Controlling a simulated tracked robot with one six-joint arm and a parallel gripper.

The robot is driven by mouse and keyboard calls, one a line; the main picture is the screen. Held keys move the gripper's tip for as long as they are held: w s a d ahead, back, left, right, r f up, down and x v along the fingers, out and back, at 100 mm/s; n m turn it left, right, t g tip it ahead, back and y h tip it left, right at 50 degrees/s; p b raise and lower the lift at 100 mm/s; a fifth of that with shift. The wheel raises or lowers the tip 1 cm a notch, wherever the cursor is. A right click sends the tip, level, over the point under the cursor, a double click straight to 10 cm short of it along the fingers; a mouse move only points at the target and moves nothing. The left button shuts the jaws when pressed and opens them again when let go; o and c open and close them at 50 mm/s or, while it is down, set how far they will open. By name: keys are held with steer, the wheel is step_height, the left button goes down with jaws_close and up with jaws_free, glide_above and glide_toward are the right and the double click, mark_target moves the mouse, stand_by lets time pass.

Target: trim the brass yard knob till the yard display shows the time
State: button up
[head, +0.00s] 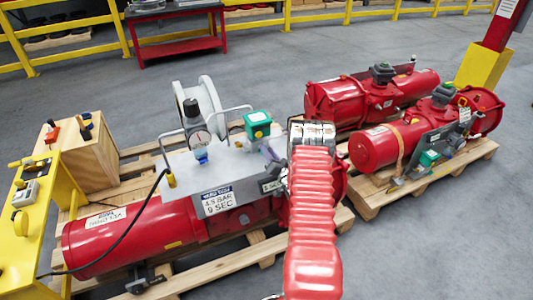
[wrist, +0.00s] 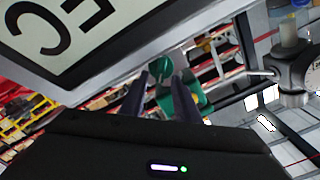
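The red valve actuator (head: 130,237) lies on a pallet, with a grey panel (head: 180,165) on top. A sign on the panel (head: 217,200) reads "4.5 BAR 9 SEC"; part of a large-lettered sign (wrist: 75,30) fills the upper left of the wrist view. A green box (head: 257,123) stands on the panel. I cannot make out the brass yard knob or a readable time display. My gripper (wrist: 162,78) is open in the wrist view, its two dark fingers apart. Green parts (wrist: 197,88) show between and beyond them. In the head view my red-sleeved arm hides the gripper.
A pressure gauge (head: 200,140) and a white reel (head: 200,105) stand on the panel's far side. A yellow bench (head: 35,220) is at left. More red actuators (head: 375,148) lie on a pallet at right.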

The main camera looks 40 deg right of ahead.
steer(key=v, duration=1.3)
steer(key=shift+s+a, duration=0.15)
steer(key=shift+s, duration=0.2)
